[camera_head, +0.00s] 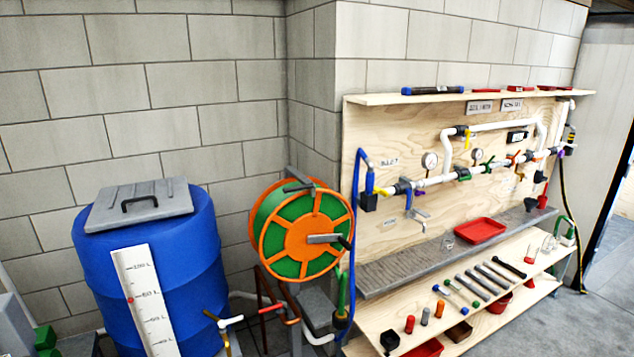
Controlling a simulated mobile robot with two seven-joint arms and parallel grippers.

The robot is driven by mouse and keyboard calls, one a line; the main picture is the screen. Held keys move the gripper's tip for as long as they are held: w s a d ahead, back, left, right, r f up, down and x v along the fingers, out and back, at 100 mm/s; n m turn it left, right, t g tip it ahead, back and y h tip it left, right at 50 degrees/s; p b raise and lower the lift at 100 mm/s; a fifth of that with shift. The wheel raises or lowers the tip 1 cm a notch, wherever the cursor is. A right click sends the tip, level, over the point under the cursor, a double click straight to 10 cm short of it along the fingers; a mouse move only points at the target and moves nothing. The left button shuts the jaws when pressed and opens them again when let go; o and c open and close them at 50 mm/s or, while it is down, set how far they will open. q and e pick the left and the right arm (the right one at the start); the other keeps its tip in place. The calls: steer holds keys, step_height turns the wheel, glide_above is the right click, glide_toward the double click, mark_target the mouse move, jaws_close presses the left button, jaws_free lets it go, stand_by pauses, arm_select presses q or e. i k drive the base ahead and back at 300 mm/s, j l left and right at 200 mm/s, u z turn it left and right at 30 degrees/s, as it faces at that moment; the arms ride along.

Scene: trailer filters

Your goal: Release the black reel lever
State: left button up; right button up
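An orange and green hose reel (303,232) stands in the middle, in front of the block wall's corner. A dark lever-like bar (298,187) lies across the top of the reel. A grey crank arm (324,239) with a black handle (345,243) sticks out to the right from the reel's hub. I cannot tell for sure which of these is the black reel lever, nor whether it is engaged. Neither of my grippers shows in the head view, and nothing is seen touching the reel.
A blue barrel (190,262) with a grey lid (140,204) stands left of the reel. Pipes and small valves (225,322) sit low between them. A plywood bench with a grey worktop (400,270), a red tray (480,230) and tools is at right. Open floor lies far right.

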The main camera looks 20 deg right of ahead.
mark_target(299, 188)
steer(key=i+l+z, duration=0.3)
steer(key=i+l, duration=0.45)
steer(key=i, duration=0.15)
